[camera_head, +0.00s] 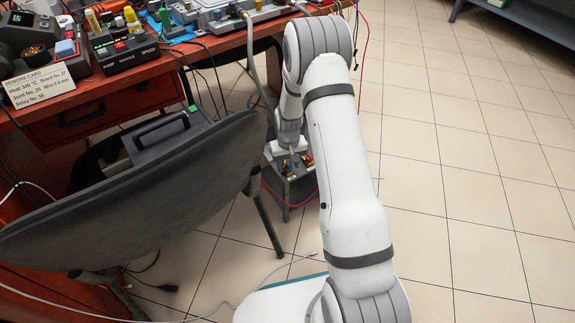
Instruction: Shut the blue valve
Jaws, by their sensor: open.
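My gripper (288,163) is small in the picture, pointing down at a low grey stand (288,190) under the right end of the bench. It is open, with its fingertips at or just above the top of the stand. Small yellow and dark parts show around the fingers, and I cannot tell which belong to the stand. I cannot make out a blue valve there; the gripper and wrist cover part of the stand's top. Whether the fingers touch anything cannot be told.
A dark chair (150,195) stands close on the left. The red-brown bench (150,75) carries instruments, a speed box (125,50) and a rework card (38,82). A red cable (275,194) and thin hoses hang near the stand. Tiled floor on the right is clear.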

